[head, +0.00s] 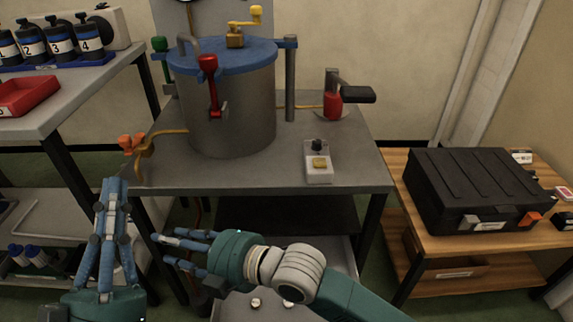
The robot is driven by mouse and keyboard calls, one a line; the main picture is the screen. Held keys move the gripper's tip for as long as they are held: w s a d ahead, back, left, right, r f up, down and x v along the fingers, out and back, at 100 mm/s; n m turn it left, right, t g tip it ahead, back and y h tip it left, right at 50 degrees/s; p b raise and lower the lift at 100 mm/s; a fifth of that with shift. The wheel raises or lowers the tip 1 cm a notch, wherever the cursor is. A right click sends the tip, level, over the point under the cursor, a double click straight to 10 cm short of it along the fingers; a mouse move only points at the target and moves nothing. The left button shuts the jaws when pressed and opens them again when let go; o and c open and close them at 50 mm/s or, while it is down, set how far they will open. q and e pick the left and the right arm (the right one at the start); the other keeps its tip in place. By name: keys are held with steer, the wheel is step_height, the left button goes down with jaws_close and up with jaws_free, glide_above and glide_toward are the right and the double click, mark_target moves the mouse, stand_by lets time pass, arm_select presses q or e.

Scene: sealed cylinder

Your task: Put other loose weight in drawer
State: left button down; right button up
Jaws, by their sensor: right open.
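I cannot clearly make out any loose weight; a small brass-coloured piece (320,162) sits on a white box on the grey table, and I cannot tell if it is one. A wooden drawer front or box with a pale label (445,272) shows below the top of the wooden stand at the right, partly in shadow. My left gripper (116,184) points up in front of the grey table's left side, its fingers drawn together, with nothing seen in them. My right gripper (168,250) is open and empty, pointing left, in front of the grey table.
A metal cylinder (232,115) with a blue lid and red clamp stands on the grey table (240,176). A red-based device (333,102) is behind. A black case (475,187) covers most of the wooden stand. Numbered bottles (60,40) and a red tray (28,96) are at left.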

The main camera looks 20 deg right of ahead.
steer(key=s+d+r+m+t+h, duration=0.2)
steer(key=s+d+r+m+t, duration=0.1)
steer(key=d+r+m+t, duration=0.4)
steer(key=s+d+r+m+t+h, duration=0.3)
steer(key=d+r+m+t, duration=0.5)
steer(key=d+r+m, duration=0.3)
steer(key=d+r, duration=0.2)
steer(key=d, duration=0.1)
steer(key=shift+r, duration=0.2)
steer(key=shift+s, duration=0.15)
